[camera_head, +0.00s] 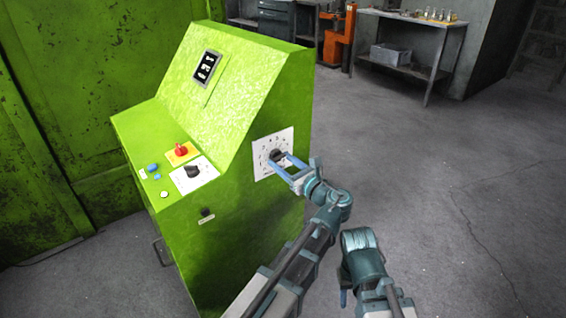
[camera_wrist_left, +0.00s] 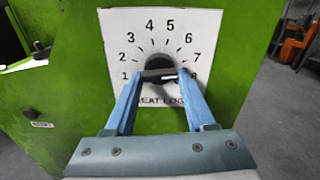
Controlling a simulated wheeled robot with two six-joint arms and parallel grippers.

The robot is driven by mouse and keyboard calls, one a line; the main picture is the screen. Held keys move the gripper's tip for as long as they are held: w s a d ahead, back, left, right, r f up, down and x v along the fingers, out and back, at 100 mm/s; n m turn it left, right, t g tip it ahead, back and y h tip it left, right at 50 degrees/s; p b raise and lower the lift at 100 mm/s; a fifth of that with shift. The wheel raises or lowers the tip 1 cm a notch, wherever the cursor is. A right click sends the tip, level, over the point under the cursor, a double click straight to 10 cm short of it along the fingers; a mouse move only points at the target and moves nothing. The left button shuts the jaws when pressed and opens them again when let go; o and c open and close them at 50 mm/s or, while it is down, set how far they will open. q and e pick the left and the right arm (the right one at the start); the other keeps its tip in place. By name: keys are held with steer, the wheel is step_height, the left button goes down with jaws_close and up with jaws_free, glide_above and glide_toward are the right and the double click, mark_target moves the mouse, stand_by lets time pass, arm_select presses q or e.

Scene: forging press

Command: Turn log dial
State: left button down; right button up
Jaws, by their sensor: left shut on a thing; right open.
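The log dial is a dark knob (camera_head: 276,155) on a white numbered plate (camera_head: 262,148) on the side of the green console. In the left wrist view the plate (camera_wrist_left: 200,25) shows numbers 1 to 8 around the knob (camera_wrist_left: 160,63) and lettering ending in "LOG", partly covered by my fingers. My left gripper (camera_head: 277,163) is shut on the knob, with one blue finger on each side in the left wrist view (camera_wrist_left: 158,78). The knob's bar lies about level; its pointing end is hard to tell. My right arm (camera_head: 362,250) is low at the right, away from the dial; its fingers are hard to make out.
The green console (camera_head: 225,100) carries a display (camera_head: 207,66), a red button (camera_head: 181,150), a second dark knob (camera_head: 191,171) and blue buttons. A metal workbench (camera_head: 412,20) and an orange machine (camera_head: 338,38) stand at the back. The grey floor right of the console is clear.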

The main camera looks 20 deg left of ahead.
arm_select(q)
steer(key=shift+s+f+m, duration=0.1)
steer(key=shift+s+m, duration=0.05)
steer(key=shift+m, duration=1.75)
steer(key=shift+c, duration=1.2)
jaws_free()
